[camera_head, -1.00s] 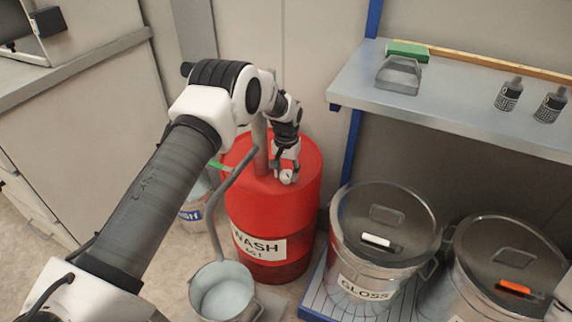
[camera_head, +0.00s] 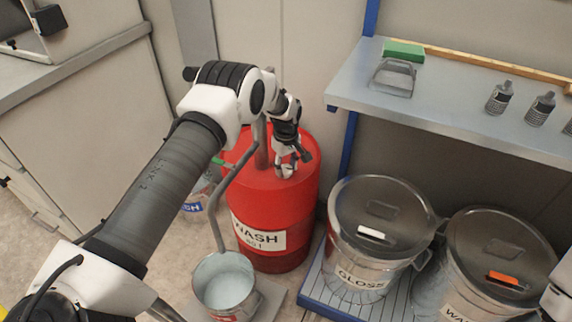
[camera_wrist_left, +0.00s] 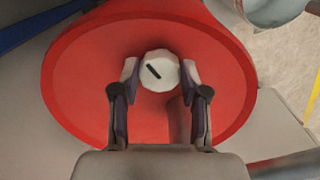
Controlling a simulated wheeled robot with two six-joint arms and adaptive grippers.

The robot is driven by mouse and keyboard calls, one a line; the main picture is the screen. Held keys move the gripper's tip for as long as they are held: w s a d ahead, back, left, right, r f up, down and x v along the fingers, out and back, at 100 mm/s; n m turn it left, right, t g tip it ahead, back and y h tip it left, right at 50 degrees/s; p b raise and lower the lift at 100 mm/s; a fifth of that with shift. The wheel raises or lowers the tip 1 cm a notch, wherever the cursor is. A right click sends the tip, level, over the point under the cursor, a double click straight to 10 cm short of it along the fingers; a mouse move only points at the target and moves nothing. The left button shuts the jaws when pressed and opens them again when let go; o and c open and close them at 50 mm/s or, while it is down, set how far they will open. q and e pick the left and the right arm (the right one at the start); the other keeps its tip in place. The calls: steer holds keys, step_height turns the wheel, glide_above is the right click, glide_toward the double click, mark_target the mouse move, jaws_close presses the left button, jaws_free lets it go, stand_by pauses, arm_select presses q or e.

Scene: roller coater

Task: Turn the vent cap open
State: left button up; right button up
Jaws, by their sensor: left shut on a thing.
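The vent cap (camera_wrist_left: 160,72) is a small white round knob with a black line mark, on top of the red WASH drum (camera_head: 297,208). In the left wrist view the mark runs diagonally, from upper left to lower right. My left gripper (camera_head: 284,169) reaches down over the drum top. In the left wrist view its fingertips (camera_wrist_left: 160,75) are on both sides of the cap, and it is shut on it. In the head view the fingers mostly hide the cap. My right gripper is not in view.
A grey pipe (camera_head: 233,185) runs from the drum top to a pail (camera_head: 224,284). Lidded metal cans labelled GLOSS (camera_head: 378,215) and another (camera_head: 490,250) stand to the right. Above them a shelf (camera_head: 440,110) holds bottles, a scoop and a green block.

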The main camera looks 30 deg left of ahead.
arm_select(q)
steer(key=n, duration=0.4)
steer(key=shift+n, duration=0.3)
steer(key=n, duration=0.3)
steer(key=shift+n+p, duration=0.3)
steer(key=shift+p, duration=0.1)
steer(key=n, duration=0.4)
steer(key=shift+w, duration=0.1)
steer(key=shift+n, duration=2.2)
steer(key=o, duration=1.1)
steer(key=shift+f, duration=0.1)
steer(key=shift+o, duration=0.2)
steer(key=shift+w+a, duration=0.1)
steer(key=shift+p, duration=0.3)
